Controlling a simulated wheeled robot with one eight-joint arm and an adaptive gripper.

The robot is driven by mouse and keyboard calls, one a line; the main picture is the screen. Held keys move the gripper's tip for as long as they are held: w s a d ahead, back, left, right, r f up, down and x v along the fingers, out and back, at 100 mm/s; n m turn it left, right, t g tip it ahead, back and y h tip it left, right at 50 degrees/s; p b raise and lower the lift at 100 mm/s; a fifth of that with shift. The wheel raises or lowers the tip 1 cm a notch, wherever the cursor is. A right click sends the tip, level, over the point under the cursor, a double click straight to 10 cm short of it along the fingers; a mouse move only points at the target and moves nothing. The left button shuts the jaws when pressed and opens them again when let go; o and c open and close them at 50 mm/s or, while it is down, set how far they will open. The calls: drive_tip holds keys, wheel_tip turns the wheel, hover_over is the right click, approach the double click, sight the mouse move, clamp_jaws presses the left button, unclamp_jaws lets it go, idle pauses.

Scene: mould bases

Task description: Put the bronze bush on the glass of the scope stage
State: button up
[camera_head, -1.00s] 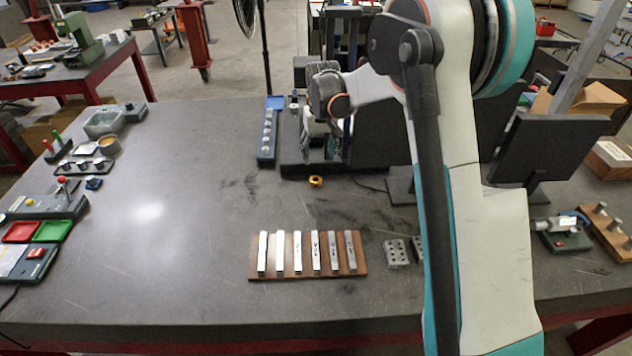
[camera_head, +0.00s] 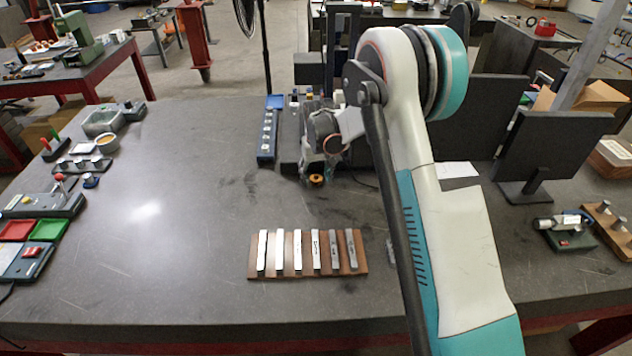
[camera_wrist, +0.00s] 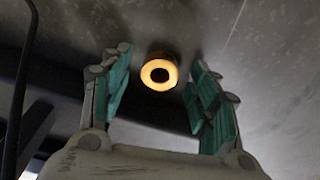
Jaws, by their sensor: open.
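The bronze bush (camera_head: 316,180) is a small orange-yellow ring on the grey bench, just in front of the dark equipment at the back. In the wrist view the bush (camera_wrist: 159,73) shows its round opening, beyond and between the fingertips. My gripper (camera_wrist: 162,80) is open and empty, with one teal-padded finger on each side of the bush's outline and no visible contact. In the head view my gripper (camera_head: 315,168) is small and hangs just above and behind the bush. I cannot make out the scope stage or its glass; my arm hides part of the back equipment.
A wooden board with several metal bars (camera_head: 307,271) lies in front of the bush. A blue rack (camera_head: 267,136) stands to its left. A black panel (camera_head: 553,147) stands at the right. The bench's middle left is clear.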

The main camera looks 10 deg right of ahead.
clamp_jaws()
idle(0.3)
